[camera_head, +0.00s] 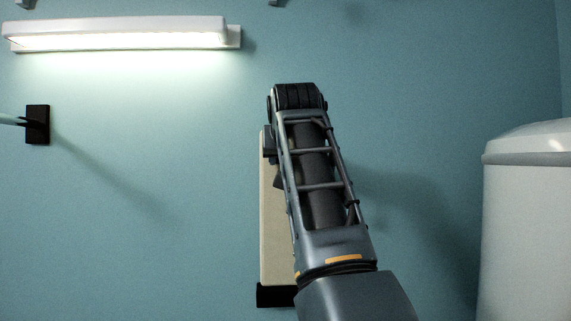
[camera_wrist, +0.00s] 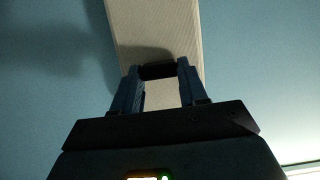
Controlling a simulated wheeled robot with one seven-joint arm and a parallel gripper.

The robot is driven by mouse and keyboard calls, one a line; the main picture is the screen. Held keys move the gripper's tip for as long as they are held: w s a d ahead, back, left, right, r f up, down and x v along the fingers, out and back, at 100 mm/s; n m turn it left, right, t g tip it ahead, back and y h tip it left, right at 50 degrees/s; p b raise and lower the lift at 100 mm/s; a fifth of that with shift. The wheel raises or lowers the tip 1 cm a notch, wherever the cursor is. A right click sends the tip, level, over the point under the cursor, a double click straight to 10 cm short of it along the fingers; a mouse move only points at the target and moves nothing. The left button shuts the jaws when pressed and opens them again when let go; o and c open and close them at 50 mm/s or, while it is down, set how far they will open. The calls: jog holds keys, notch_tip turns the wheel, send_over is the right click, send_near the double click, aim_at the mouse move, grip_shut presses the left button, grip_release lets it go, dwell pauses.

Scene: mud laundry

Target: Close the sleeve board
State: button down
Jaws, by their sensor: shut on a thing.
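The sleeve board is a long, narrow beige board (camera_head: 275,220) that stands upright in the head view, partly hidden behind my arm. A black bracket (camera_head: 275,296) is at its lower end. In the wrist view the pale board (camera_wrist: 158,25) runs from the top edge down between my fingers. My gripper (camera_wrist: 158,75) is shut on a short dark bar (camera_wrist: 157,71) across the board, which looks like its handle. My arm hides most of the gripper in the head view. I cannot tell how far the board stands from the wall.
A blue-green wall (camera_head: 420,100) fills the background. A lit lamp (camera_head: 120,35) is at upper left, and a rod with a black wall mount (camera_head: 37,124) is below it. A white rounded appliance or tank (camera_head: 525,220) stands at right. The wall between it and my arm is clear.

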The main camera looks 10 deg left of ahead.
jog(key=shift+w+r, duration=0.4)
jog(key=shift+r, duration=0.2)
jog(key=shift+w+r, duration=0.2)
jog(key=shift+r, duration=0.05)
jog(key=shift+w+a+g, duration=0.1)
jog(key=shift+w+g, duration=0.05)
jog(key=shift+g, duration=0.15)
jog(key=c, duration=0.6)
grip_release()
jog(key=shift+c, duration=0.2)
jog(key=shift+o, duration=0.2)
jog(key=shift+s+b, duration=0.3)
jog(key=shift+b, duration=0.05)
jog(key=b+v, duration=0.2)
jog(key=v, duration=0.5)
jog(key=shift+f, duration=0.3)
jog(key=shift+s, duration=0.15)
